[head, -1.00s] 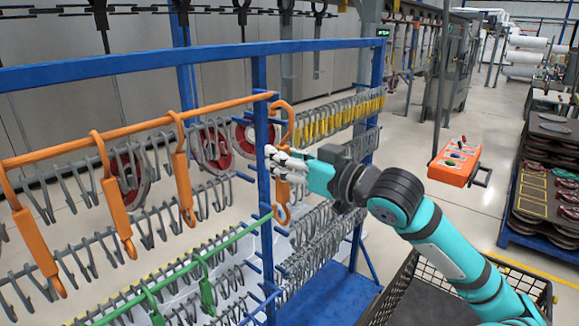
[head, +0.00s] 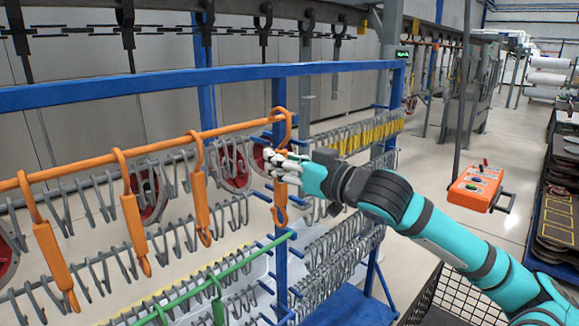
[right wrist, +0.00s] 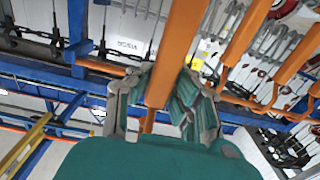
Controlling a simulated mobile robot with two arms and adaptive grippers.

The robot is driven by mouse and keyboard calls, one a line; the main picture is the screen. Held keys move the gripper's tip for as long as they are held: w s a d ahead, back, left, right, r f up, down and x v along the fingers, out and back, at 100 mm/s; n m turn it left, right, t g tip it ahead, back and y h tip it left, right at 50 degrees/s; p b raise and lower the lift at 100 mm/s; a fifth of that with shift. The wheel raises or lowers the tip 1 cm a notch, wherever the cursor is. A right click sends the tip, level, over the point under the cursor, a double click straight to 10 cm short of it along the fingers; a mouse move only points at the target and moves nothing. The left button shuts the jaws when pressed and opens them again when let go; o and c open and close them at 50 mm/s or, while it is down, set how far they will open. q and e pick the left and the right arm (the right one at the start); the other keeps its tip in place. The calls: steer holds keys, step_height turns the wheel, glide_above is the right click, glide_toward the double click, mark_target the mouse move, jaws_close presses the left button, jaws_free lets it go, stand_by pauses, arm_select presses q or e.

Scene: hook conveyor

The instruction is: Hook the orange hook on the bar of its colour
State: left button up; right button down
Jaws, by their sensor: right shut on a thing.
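My right gripper (head: 285,170) is shut on an orange hook (head: 281,208), held upright with its curl above the fingers and its lower end below them. In the head view the curl overlaps the right end of the orange bar (head: 160,147), by the blue post. I cannot tell whether it is around the bar or in front of it. The fingers cover the hook's middle. The right wrist view shows the held hook (right wrist: 178,50) between the fingers. My left gripper is not in view.
Several other orange hooks (head: 132,222) hang along the bar to the left. A green bar (head: 255,254) with green hooks runs lower. A blue frame (head: 180,82) surrounds the rack, with rows of grey hooks. An orange control box (head: 475,188) hangs at the right.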

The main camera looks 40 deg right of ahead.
steer(key=w+f+p, duration=0.3)
steer(key=w+p, duration=0.2)
steer(key=w, duration=0.5)
steer(key=shift+a+f, duration=0.2)
steer(key=shift+a, duration=0.15)
stand_by(0.5)
stand_by(0.4)
steer(key=c, duration=1.2)
jaws_free()
steer(key=shift+o, duration=0.2)
steer(key=shift+f, duration=0.1)
